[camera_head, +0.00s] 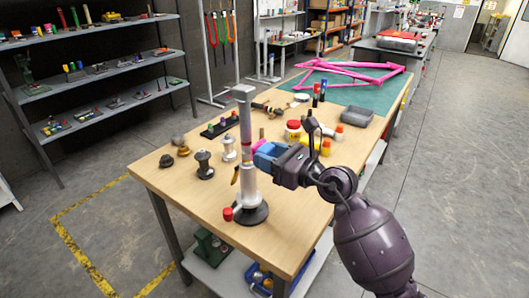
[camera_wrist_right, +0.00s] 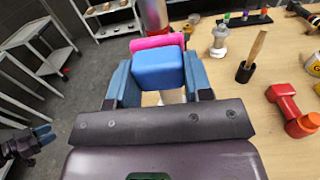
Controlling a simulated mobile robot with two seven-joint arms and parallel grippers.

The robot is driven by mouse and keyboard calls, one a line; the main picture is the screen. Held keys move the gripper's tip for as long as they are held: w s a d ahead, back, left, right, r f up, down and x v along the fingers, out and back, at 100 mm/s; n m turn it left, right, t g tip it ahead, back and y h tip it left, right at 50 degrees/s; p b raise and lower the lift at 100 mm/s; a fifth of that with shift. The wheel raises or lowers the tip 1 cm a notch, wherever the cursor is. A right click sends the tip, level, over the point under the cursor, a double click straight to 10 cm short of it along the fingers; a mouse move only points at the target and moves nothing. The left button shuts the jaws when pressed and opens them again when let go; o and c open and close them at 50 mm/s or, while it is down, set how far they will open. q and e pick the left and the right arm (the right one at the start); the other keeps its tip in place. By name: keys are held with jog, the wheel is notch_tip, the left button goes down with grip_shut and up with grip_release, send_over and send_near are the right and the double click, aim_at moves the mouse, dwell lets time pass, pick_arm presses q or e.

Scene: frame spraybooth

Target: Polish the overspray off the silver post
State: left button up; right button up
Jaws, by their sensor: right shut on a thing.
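The silver post (camera_head: 245,118) stands upright on a round dark base (camera_head: 252,213) at the near end of the workbench. A reddish tint shows on its middle stretch, and the post also shows at the top of the right wrist view (camera_wrist_right: 153,14). My right gripper (camera_head: 270,155) is shut on a blue block (camera_wrist_right: 158,70) with a pink pad (camera_wrist_right: 157,42) on its far face. The pad faces the post at mid-height; I cannot tell whether they touch. My left gripper (camera_wrist_right: 38,136) shows only at the left edge of the right wrist view, its opening unclear.
A pink bike frame (camera_head: 345,72) lies on a green mat behind. Shelves (camera_head: 100,70) stand left; the floor right of the bench is clear.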

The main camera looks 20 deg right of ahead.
jog(key=shift+p+v, duration=0.35)
jog(key=shift+v, duration=1.9)
jog(key=shift+s, duration=0.1)
jog(key=shift+v, duration=1.45)
